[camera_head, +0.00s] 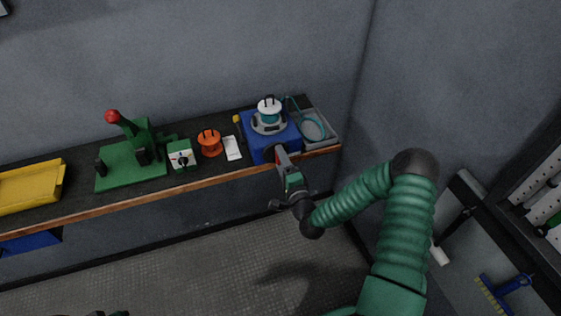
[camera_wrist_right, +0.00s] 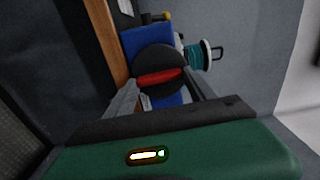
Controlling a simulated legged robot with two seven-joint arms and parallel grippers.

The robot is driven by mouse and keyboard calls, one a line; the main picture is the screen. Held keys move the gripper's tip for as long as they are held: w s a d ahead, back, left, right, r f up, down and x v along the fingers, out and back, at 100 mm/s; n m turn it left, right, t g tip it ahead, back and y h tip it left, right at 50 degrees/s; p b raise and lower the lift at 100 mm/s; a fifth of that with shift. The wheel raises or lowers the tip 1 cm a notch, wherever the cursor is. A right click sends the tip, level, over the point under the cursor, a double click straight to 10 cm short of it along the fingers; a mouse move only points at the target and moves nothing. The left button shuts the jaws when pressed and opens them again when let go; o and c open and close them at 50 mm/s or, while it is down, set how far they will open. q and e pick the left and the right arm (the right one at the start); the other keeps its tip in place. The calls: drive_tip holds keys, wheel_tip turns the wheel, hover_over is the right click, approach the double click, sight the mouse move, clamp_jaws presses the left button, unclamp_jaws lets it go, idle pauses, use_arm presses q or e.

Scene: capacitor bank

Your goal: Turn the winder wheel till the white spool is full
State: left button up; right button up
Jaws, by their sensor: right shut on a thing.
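The blue winder (camera_head: 257,143) stands on the bench near its right end. The white spool (camera_head: 269,105) sits upright on top, with teal wire wound around its middle; it also shows in the wrist view (camera_wrist_right: 206,54). The dark round winder wheel (camera_wrist_right: 158,59) is on the front face, with a red grip bar (camera_wrist_right: 160,77) across it. My right gripper (camera_head: 282,160) is at the wheel, its fingers shut on the red bar. How full the spool is, I cannot tell exactly. A small dark and green part at the bottom edge may be my left gripper (camera_head: 105,314).
A grey tray (camera_head: 325,137) with a teal wire coil (camera_head: 313,128) stands right of the winder. To the left are a white card (camera_head: 232,148), an orange spool (camera_head: 210,142), a green-and-white box (camera_head: 181,156), a green press (camera_head: 132,165) and a yellow tray (camera_head: 30,188).

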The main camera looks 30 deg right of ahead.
drive_tip(key=shift+s+d+f, duration=0.1)
drive_tip(key=shift+f, duration=0.15)
drive_tip(key=o, duration=1.4)
drive_tip(key=shift+d, duration=0.15)
drive_tip(key=p+v, duration=0.2)
drive_tip(key=v, duration=1.4)
drive_tip(key=shift+s, duration=0.35)
